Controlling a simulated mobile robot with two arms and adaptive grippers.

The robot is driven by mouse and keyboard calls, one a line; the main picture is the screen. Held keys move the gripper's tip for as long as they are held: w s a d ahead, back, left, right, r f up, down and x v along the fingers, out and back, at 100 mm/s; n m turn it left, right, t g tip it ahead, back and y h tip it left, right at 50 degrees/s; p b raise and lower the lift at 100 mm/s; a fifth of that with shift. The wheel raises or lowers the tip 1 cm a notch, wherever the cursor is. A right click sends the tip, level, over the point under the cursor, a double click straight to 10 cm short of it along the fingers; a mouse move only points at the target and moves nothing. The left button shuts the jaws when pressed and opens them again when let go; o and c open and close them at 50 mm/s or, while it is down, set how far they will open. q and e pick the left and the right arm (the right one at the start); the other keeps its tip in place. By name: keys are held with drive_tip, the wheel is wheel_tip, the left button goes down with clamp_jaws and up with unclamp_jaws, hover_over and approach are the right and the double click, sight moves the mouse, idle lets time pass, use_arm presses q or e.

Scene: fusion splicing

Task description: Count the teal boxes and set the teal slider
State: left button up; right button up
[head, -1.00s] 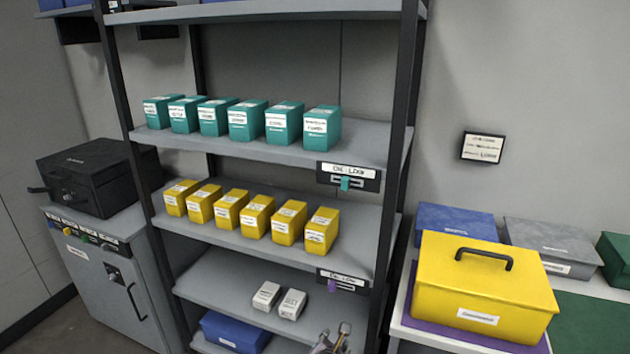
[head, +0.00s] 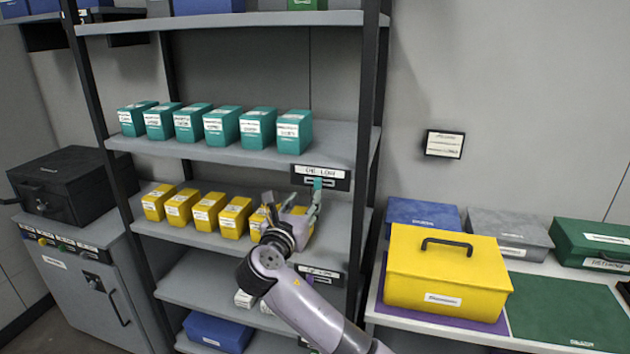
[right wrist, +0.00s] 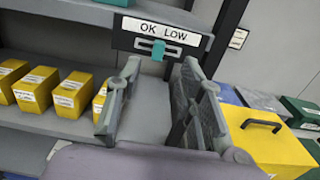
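Several teal boxes (head: 221,126) stand in a row on the upper shelf, white labels facing out. The dark plate (head: 321,177) on that shelf's front edge reads OK and LOW. Its teal slider (head: 317,184) also shows in the right wrist view (right wrist: 158,50), near the middle of the slot. My right gripper (head: 293,203) is raised in front of the yellow box row, just below the plate. In the right wrist view its two fingers (right wrist: 160,88) are spread and empty, with the slider beyond the gap, apparently not touched. My left gripper is not in view.
Yellow boxes (head: 205,211) stand on the shelf below, partly behind my right gripper. A second plate (head: 320,273) is partly hidden by my arm. A yellow case (head: 446,275) stands on the table at right. A black box (head: 65,183) sits on a cabinet at left.

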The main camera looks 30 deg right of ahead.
sight(316, 182)
drive_tip(key=p+x, duration=0.1)
drive_tip(key=x, duration=0.9)
clamp_jaws()
idle(0.6)
